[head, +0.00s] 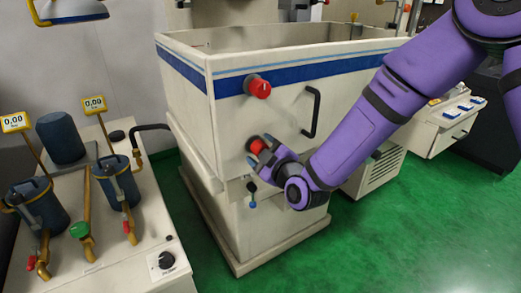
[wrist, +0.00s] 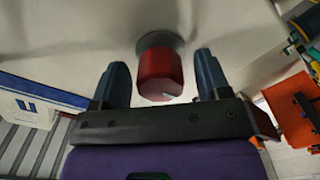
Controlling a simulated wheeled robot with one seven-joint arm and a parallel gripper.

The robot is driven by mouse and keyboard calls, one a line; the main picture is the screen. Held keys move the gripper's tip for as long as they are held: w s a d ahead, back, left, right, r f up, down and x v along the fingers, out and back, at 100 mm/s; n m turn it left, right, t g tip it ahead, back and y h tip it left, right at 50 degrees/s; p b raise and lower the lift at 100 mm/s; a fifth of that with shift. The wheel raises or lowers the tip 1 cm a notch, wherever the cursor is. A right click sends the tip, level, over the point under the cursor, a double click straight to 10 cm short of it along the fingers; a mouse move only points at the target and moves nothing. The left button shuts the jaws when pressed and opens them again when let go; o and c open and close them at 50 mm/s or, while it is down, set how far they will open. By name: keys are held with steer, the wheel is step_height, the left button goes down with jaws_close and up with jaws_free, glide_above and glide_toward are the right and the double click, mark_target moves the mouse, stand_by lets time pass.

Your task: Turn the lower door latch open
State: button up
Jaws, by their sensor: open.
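The lower door latch (head: 257,147) is a red knob on the front of the beige tank, below the upper red latch (head: 258,88). In the wrist view the lower latch (wrist: 160,75) is a red cylinder on a grey round base, with a small light mark near its lower edge. My gripper (head: 262,156) is at the lower latch. In the wrist view my gripper (wrist: 158,85) is open, with one dark blue finger on each side of the latch and a visible gap on both sides. Part of the latch is hidden by the gripper in the head view.
A black door handle (head: 312,112) stands out to the right of the latches. A small blue-tipped valve (head: 252,192) sits just below. A bench with pumps and gauges (head: 85,200) is at the left. The green floor (head: 400,230) at the right is clear.

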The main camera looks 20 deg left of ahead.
steer(key=shift+w+a, duration=0.25)
steer(key=shift+a, duration=0.05)
steer(key=c, duration=0.9)
steer(key=shift+c, duration=0.2)
